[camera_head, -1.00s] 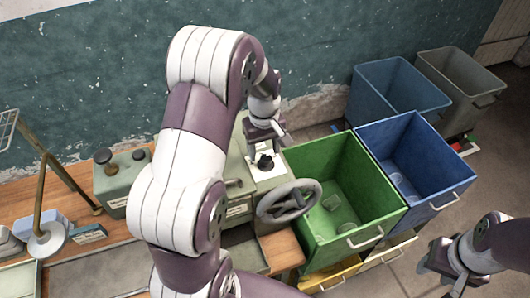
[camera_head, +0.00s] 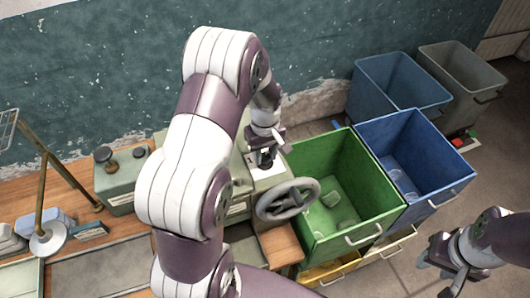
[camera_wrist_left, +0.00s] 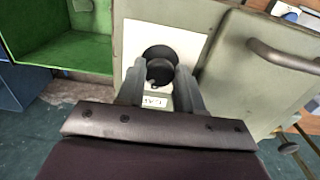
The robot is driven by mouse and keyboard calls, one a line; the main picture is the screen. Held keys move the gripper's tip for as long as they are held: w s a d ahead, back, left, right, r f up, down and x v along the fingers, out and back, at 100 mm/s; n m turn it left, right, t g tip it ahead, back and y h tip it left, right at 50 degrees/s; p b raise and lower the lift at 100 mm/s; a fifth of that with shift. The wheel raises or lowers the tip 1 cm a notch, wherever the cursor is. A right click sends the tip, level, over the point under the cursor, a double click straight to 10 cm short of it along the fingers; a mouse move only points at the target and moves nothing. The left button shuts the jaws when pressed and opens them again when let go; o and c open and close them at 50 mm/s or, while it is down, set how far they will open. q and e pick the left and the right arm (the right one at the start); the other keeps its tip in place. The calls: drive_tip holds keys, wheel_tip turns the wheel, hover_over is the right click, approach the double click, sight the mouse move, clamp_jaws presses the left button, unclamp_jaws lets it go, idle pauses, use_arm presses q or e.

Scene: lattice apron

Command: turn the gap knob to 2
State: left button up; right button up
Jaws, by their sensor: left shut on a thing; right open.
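The gap knob (camera_wrist_left: 159,68) is a black round knob on a white plate (camera_wrist_left: 185,42) on top of the grey-green machine (camera_wrist_left: 238,85). A small label (camera_wrist_left: 154,102) sits by it, its print too small to read. My left gripper (camera_wrist_left: 160,82) is shut on the knob, one finger on each side. In the head view the left gripper (camera_head: 266,150) is over the machine's plate, and the knob is partly hidden by the fingers. My right gripper (camera_head: 448,268) is open and empty at the lower right, away from the machine.
A handwheel (camera_head: 288,198) is on the machine's front. A green bin (camera_head: 350,215) and a blue bin (camera_head: 425,165) stand to its right. The wooden bench (camera_head: 75,185) at left carries a grey-green box (camera_head: 122,182) and a brass-armed lamp (camera_head: 45,190).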

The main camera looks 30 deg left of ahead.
use_arm(q)
drive_tip(key=shift+n, duration=0.3)
drive_tip(key=n, duration=0.3)
drive_tip(key=shift+f+n+b, duration=0.1)
drive_tip(key=shift+n+b, duration=0.2)
drive_tip(key=shift+b, duration=0.05)
drive_tip(key=shift+n, duration=2.2)
drive_tip(key=shift+b, duration=0.3)
drive_tip(key=o, duration=1)
drive_tip(key=shift+o, duration=0.2)
drive_tip(key=shift+a, duration=0.25)
